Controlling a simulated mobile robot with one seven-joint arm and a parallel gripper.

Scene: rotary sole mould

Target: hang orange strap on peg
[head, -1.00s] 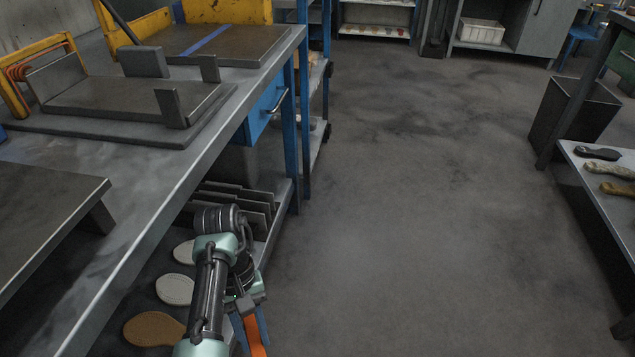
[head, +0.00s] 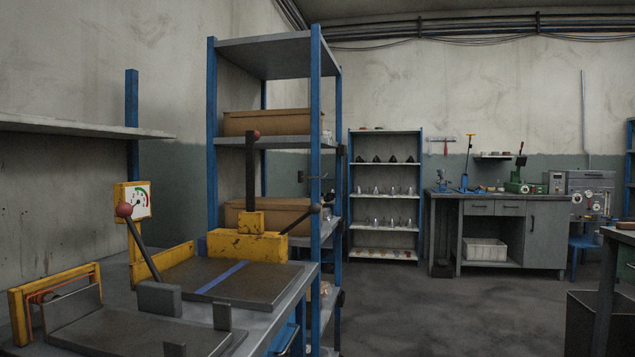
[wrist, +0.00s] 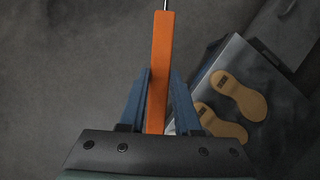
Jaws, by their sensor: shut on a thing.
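The orange strap (wrist: 160,62) shows in the wrist view as a long straight orange piece, with a thin metal rod at its far end. My gripper (wrist: 160,78) has its two blue fingers closed on either side of the strap and holds it above the floor. Neither the strap nor my gripper shows in the head view. A pale rail (head: 444,138) with a red item hanging from it is on the back wall. It is too small to tell whether it carries a free peg.
Tan soles (wrist: 240,95) lie on a grey surface at right in the wrist view. In the head view, a press bench (head: 275,335) is at left, a blue-post shelf (head: 317,130) beyond it, and a workbench (head: 500,195) at the back right. Open floor (head: 440,310) lies between.

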